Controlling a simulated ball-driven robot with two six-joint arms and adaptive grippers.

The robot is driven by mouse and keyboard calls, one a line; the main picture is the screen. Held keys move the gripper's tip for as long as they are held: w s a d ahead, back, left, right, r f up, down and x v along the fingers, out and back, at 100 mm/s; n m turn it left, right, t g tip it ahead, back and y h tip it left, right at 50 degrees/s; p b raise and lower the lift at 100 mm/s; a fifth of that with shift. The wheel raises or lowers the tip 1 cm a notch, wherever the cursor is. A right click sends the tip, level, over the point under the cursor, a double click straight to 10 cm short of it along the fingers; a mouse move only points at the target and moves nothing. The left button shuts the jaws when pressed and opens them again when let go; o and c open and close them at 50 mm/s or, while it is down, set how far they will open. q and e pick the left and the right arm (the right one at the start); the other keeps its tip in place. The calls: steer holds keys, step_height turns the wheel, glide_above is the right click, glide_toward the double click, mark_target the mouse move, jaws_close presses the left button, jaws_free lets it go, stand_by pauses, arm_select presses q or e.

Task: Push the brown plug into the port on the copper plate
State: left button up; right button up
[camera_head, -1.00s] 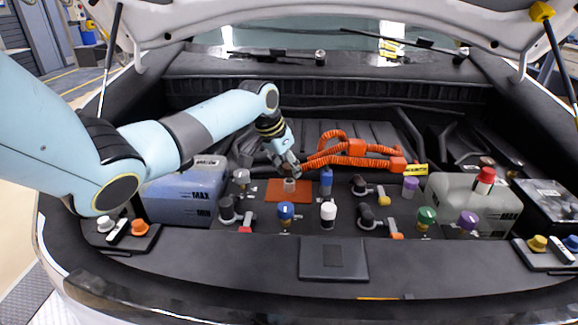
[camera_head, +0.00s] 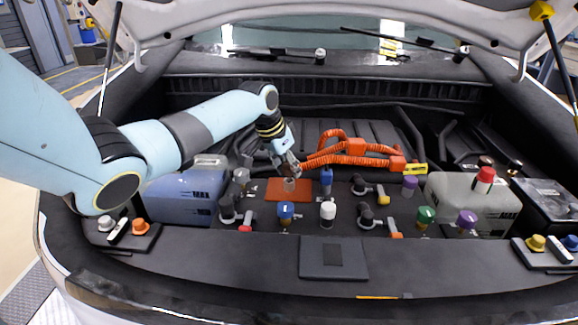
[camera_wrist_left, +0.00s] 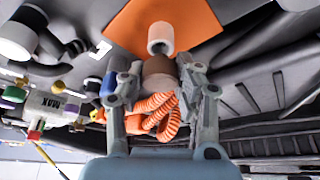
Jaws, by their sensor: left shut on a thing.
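The copper plate (camera_head: 276,194) lies flat in the engine bay, left of centre in the head view; it also shows at the top of the left wrist view (camera_wrist_left: 195,22). The pale port (camera_head: 289,184) stands up from it and shows as a short round stub in the wrist view (camera_wrist_left: 160,37). My left gripper (camera_head: 288,167) is just above the port, shut on the brown plug (camera_wrist_left: 159,73). The plug's end faces the port, close to it; I cannot tell whether they touch. My right gripper is in no view.
Orange corrugated hoses (camera_head: 350,155) run right behind the plate. A blue cap (camera_head: 326,177) stands to its right, and blue (camera_head: 286,211) and white (camera_head: 328,211) caps in front. A blue tank (camera_head: 183,195) is on the left, a white tank (camera_head: 470,207) on the right.

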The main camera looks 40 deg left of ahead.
arm_select(q)
steer(key=shift+f+b, duration=0.7)
steer(key=shift+f, duration=0.45)
steer(key=shift+c, duration=0.3)
steer(key=o, duration=0.9)
steer(key=v, duration=1.2)
